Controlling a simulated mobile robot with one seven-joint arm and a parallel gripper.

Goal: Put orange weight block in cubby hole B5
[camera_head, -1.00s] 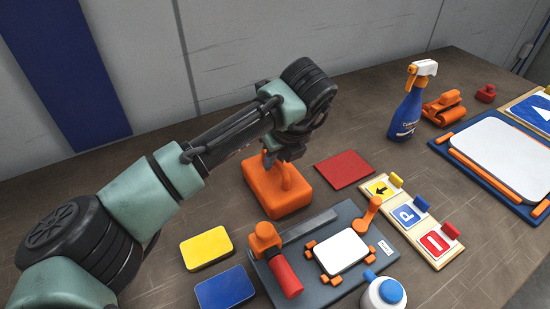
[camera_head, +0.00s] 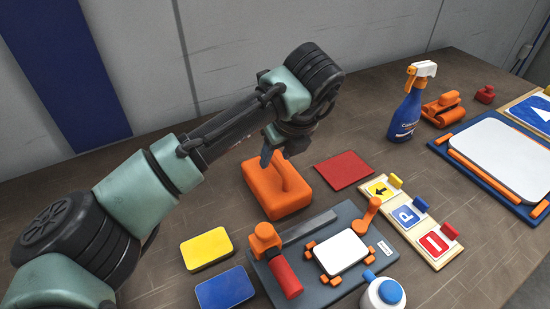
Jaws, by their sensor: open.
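The orange weight block (camera_head: 272,199) rests on the brown table left of the middle, with an upright handle on its top. My gripper (camera_head: 276,157) is just above and behind the handle, close to it. The jaws are open and hold nothing. My wrist and arm hide part of the gripper, and I cannot tell whether a fingertip touches the handle. No cubby hole marked B5 shows in this view.
A spray bottle (camera_head: 408,105) stands at the back right.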

